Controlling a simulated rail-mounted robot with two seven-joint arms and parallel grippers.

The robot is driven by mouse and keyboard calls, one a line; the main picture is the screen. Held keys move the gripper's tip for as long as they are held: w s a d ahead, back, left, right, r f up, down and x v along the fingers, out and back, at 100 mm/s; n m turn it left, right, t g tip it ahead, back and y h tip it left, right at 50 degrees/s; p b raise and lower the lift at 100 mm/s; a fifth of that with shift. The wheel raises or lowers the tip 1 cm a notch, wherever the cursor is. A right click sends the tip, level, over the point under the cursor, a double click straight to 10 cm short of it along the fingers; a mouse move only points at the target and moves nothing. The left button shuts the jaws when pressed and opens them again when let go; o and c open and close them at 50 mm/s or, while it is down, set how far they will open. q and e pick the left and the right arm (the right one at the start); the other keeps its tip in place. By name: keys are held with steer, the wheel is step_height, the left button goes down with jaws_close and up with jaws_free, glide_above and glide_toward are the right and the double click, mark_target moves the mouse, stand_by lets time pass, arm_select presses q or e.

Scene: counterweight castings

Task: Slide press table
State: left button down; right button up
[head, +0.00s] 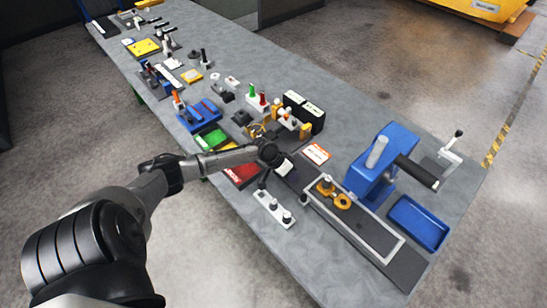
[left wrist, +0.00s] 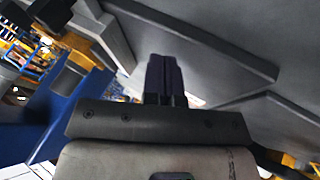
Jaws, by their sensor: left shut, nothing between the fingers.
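A blue press (head: 382,165) with a dark lever stands at the right part of the long grey table. In front of it lies a long flat slide with a pale rim (head: 378,252), its surface dark grey toward the near end. Yellow-orange parts (head: 342,202) sit at its far left end. My left gripper (head: 284,167) is just left of that end, above the table. Its dark fingers (left wrist: 165,78) are shut and empty in the left wrist view, before large grey surfaces; I cannot tell whether they touch anything. My right gripper is not in view.
A blue tray (head: 418,223) lies right of the slide. A white plate with knobs (head: 274,208) lies near my left gripper. Black boxes (head: 304,112), a red tray (head: 242,174) and a green tray (head: 211,138) crowd the middle. The near table edge is clear.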

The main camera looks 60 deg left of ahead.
arm_select(q)
steer(key=shift+a+f+b, duration=0.15)
steer(key=shift+a+b, duration=0.2)
steer(key=shift+a, duration=0.15)
steer(key=a, duration=0.1)
steer(key=a+b, duration=0.1)
steer(key=shift+s+a+f+b, duration=0.15)
steer(key=shift+s+a+b, duration=0.15)
steer(key=shift+s+a, duration=0.1)
steer(key=v, duration=0.9)
steer(key=p, duration=0.5)
glide_toward(299, 192)
steer(key=w+f, duration=0.4)
steer(key=shift+d+f, duration=0.1)
steer(key=shift+f, duration=0.1)
steer(key=shift+w+d+r+p, duration=0.15)
steer(key=shift+d+p, duration=0.15)
steer(key=shift+d, duration=0.25)
steer(key=shift+d+r+p, duration=0.1)
steer(key=shift+d+p, duration=0.15)
steer(key=shift+d, duration=0.3)
steer(key=shift+w+d+f, duration=0.15)
steer(key=shift+d, duration=0.6)
